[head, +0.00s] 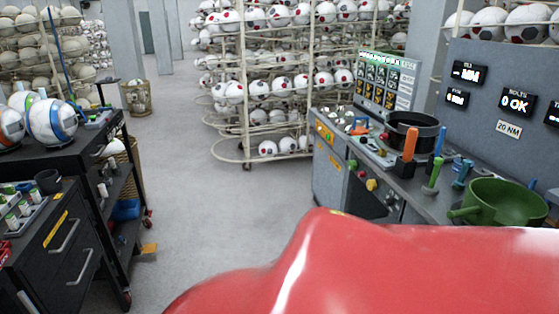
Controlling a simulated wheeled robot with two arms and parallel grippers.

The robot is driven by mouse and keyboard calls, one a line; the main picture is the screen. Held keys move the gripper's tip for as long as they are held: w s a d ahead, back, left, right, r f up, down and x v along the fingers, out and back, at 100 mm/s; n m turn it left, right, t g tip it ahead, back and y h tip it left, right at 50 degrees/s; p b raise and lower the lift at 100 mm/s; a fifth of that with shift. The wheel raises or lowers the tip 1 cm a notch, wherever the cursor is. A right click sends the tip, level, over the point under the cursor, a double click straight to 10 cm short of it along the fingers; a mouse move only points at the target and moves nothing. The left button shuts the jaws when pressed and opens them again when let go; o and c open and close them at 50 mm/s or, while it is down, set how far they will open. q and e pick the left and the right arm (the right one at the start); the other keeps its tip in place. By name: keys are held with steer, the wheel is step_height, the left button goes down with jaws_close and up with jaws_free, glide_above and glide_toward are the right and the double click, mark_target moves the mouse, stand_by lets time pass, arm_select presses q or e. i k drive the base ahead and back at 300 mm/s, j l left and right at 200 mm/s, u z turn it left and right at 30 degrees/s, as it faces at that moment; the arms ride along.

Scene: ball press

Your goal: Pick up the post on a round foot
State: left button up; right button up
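I cannot make out for certain a post on a round foot. A thin dark upright with a short bar at its top (101,93) stands at the far end of the black cart on the left; its foot is too small to tell. On the grey bench at the right, an orange-handled piece (410,144) and a green-handled piece (433,174) stand upright; their lower ends are not clear. Neither of my grippers is in view.
The black cart (70,150) holds white-and-blue balls (50,121). The grey bench (390,197) bears a black ring (412,124) and a green bowl (496,200). Ball racks (243,80) stand behind. The grey floor (220,200) between cart and bench is clear.

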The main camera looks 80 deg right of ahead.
mark_target(431, 189)
steer(key=z, duration=3.8)
